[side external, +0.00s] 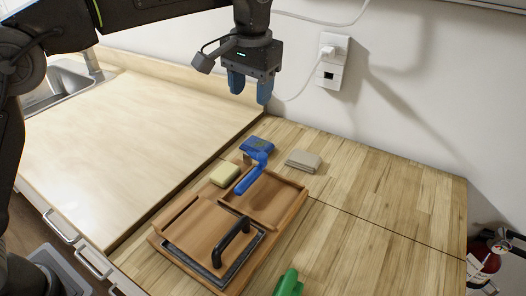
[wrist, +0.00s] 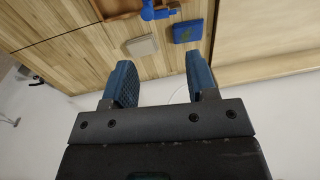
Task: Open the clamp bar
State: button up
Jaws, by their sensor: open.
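A wooden tray-like board (side external: 290,214) lies on the wooden counter. A dark-framed panel on its near part carries a black raised bar handle (side external: 231,241), which may be the clamp bar; I cannot tell for sure. The bar is joined to the panel, and the panel looks flat on the board. A blue handled piece (side external: 252,178) lies across the board's far part; its end also shows in the wrist view (wrist: 148,10). My gripper (side external: 250,95) is open and empty, high above the counter behind the board. Its two blue fingers show apart in the wrist view (wrist: 160,68).
A green object (side external: 288,284) is at the front edge. A wall outlet (side external: 330,62) with a cord is nearby. The right counter is clear.

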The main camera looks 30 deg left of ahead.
aim_at(263, 155)
jog(key=shift+g, duration=0.3)
jog(key=f, duration=0.5)
jog(key=w+d+f, duration=0.1)
jog(key=f, duration=0.5)
jog(key=w+f, duration=0.1)
jog(key=f, duration=0.4)
jog(key=shift+d+f, duration=0.2)
jog(key=shift+c, duration=0.4)
grip_shut()
